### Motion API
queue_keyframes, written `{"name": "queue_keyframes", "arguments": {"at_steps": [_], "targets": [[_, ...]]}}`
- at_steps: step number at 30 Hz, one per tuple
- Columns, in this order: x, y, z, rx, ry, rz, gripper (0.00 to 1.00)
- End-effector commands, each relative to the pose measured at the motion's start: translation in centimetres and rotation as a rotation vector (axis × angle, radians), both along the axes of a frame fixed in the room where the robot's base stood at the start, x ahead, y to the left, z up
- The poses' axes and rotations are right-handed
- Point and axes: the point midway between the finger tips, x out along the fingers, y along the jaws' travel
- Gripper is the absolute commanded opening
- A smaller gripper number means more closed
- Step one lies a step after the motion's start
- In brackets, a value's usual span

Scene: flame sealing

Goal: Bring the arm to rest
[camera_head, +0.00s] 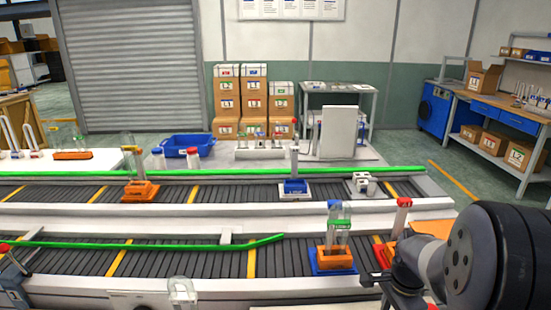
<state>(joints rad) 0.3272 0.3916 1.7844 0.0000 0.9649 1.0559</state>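My arm enters at the lower right, with a large dark round joint and a grey link reaching left over the near conveyor's right end. My gripper (382,279) is low at the end of that link, small and partly hidden; I cannot tell whether it is open or holds anything. Just left of it, an orange holder (335,259) on a blue base stands on the near conveyor (200,262), with clear glass tubes (340,222) upright in it. The tubes carry blue and green labels.
A red-topped post (403,203) stands close beside my arm. The far conveyor (230,192) carries an orange holder (141,190), a blue holder (294,187) and a white fixture (362,184). Green rails (240,240) run along the belts. Stacked boxes and a blue tray (187,144) are behind.

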Motion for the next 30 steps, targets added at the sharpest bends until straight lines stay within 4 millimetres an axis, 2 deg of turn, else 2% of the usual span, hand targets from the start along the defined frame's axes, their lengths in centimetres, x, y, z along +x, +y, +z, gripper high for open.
{"name": "queue_keyframes", "arguments": {"at_steps": [30], "targets": [[0.02,-0.01,-0.06,-0.001,0.000,0.820,0.52]]}}
